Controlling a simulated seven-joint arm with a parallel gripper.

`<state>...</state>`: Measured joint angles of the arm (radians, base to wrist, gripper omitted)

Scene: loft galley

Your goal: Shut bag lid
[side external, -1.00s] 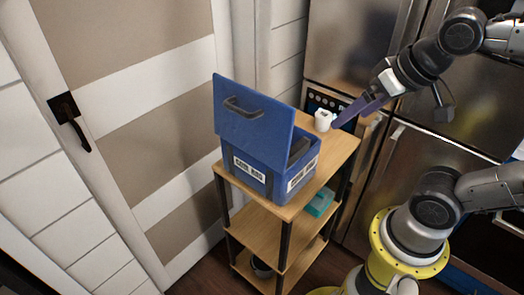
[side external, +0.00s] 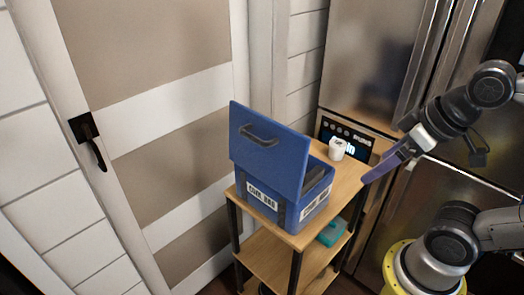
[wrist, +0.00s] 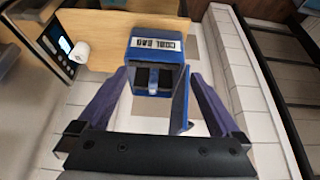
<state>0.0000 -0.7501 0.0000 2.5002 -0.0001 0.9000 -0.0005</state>
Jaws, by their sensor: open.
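The blue bag (side external: 285,205) stands on the top shelf of a wooden cart, with white labels on its sides. Its lid (side external: 268,148) stands up, open, with a dark handle on its outer face. Dark contents show inside the bag. In the wrist view the bag (wrist: 150,50) lies ahead between the fingers, and the raised lid (wrist: 181,98) shows as a thin panel at its right. My gripper (side external: 378,172) is to the right of the bag, apart from it, with purple fingers. In the wrist view my gripper (wrist: 158,98) has its fingers spread wide with nothing between them.
A teal box (side external: 332,232) sits on the middle shelf. A door (side external: 150,130) is at the left, and a steel fridge (side external: 375,60) is behind.

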